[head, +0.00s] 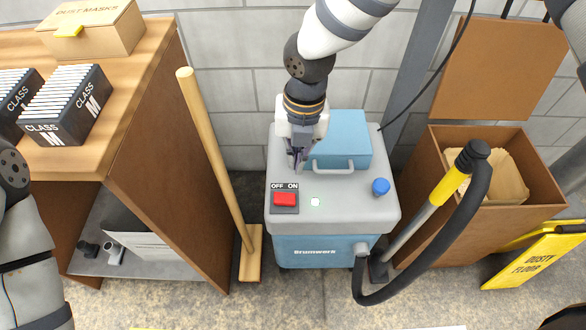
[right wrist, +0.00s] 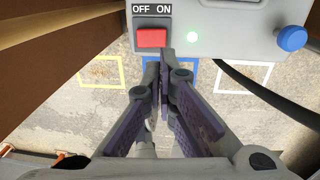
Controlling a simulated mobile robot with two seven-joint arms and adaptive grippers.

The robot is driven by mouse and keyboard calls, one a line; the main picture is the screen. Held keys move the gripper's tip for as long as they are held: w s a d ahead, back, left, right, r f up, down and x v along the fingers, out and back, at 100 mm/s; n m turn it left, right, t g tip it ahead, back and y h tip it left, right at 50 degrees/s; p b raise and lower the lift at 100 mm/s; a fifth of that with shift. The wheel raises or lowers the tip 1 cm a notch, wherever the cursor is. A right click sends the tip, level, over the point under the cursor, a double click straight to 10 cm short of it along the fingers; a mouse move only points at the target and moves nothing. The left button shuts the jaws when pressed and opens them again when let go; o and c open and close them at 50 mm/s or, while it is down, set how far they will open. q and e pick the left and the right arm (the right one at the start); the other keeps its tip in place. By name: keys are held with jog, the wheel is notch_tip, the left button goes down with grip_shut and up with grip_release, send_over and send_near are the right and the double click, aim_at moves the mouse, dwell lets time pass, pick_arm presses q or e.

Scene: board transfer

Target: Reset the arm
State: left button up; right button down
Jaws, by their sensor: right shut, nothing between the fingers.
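My right gripper (head: 298,162) hangs from above over the top of the grey and blue machine (head: 290,222), just behind its red switch. The red switch (head: 285,199) sits on a dark plate marked OFF and ON, and shows in the right wrist view (right wrist: 151,38) too. A small green light (head: 315,202) beside it glows. Part of my left arm shows at the left edge; its gripper is out of view.
A blue box with a handle (head: 345,135) and a blue knob (head: 380,187) are on the machine. A hose with a yellow grip (head: 449,186) stands right of it, before an open brown bin (head: 440,200). A broom (head: 215,160) leans against the wooden cabinet (head: 150,150).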

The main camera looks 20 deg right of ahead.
jog(key=shift+d+r, duration=0.15)
jog(key=shift+r, duration=0.6)
